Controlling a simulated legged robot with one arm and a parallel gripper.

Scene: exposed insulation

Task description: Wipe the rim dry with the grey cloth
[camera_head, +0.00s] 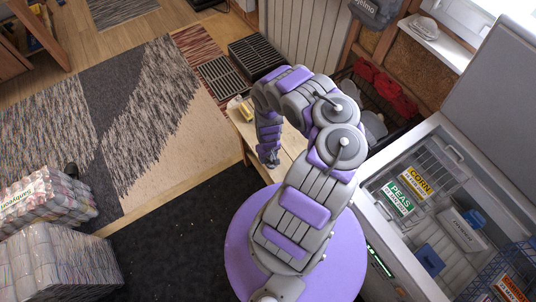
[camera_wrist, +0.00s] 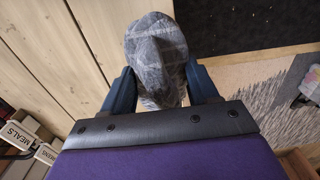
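My gripper (camera_head: 268,158) hangs above a pale wooden bench, left of the open chest freezer and apart from it. In the wrist view my gripper (camera_wrist: 161,88) has its two dark blue fingers on either side of a bunched grey cloth (camera_wrist: 157,45), and it looks shut on it. The cloth is hard to make out in the head view. The freezer's pale rim (camera_head: 397,148) shows at the right of the head view, with the lid (camera_head: 500,95) raised. Any water on the rim is too small to tell.
Inside the freezer are a CORN box (camera_head: 415,182), a PEAS box (camera_head: 397,197), white tubs and a blue wire basket (camera_head: 515,270). The wooden bench (camera_head: 288,150) holds a small yellow item (camera_head: 241,110). Wrapped bundles (camera_head: 45,200) stand at left; a dark mat (camera_head: 180,245) lies clear.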

